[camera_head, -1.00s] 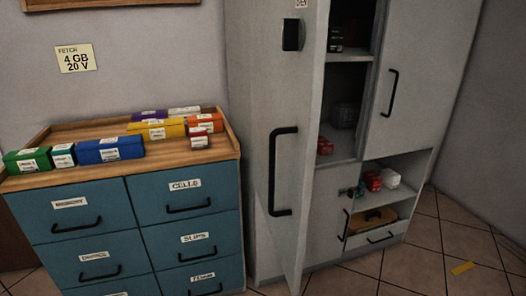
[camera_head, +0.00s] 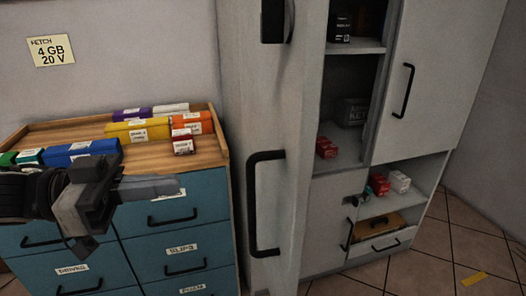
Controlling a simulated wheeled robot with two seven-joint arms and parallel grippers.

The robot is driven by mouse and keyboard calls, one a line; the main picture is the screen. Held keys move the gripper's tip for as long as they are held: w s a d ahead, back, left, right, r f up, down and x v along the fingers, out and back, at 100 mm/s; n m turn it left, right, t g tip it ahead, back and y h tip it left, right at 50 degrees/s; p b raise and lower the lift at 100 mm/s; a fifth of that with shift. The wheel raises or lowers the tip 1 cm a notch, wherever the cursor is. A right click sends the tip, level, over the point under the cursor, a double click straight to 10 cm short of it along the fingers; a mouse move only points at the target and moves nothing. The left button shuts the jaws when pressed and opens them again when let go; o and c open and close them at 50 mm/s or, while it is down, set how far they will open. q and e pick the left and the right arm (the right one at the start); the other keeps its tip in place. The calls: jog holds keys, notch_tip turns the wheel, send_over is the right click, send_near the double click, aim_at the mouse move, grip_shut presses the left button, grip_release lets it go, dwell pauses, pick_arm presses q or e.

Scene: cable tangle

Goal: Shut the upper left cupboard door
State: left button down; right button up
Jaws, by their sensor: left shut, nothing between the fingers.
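The upper left cupboard door (camera_head: 282,120) stands open, swung out toward me, with its outer face and black bar handle (camera_head: 263,203) turned to the left. The shelves behind it show to its right. My left gripper (camera_head: 165,187) is in front of the teal drawer unit, left of the door and apart from it. Its fingers are shut with nothing between them, and they point right toward the door. My right gripper is not in view.
The teal drawer unit (camera_head: 187,235) stands left of the cupboard, with several coloured boxes on its wooden top (camera_head: 200,150). The right cupboard door (camera_head: 440,75) is shut. Small boxes sit on the shelves. A yellow piece (camera_head: 474,279) lies on the tiled floor at right.

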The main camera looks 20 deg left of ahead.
pick_arm(q)
jog(key=r, duration=0.1)
jog(key=p, duration=0.5)
send_near(278, 161)
jog(key=x, duration=0.5)
jog(key=shift+x, duration=0.9)
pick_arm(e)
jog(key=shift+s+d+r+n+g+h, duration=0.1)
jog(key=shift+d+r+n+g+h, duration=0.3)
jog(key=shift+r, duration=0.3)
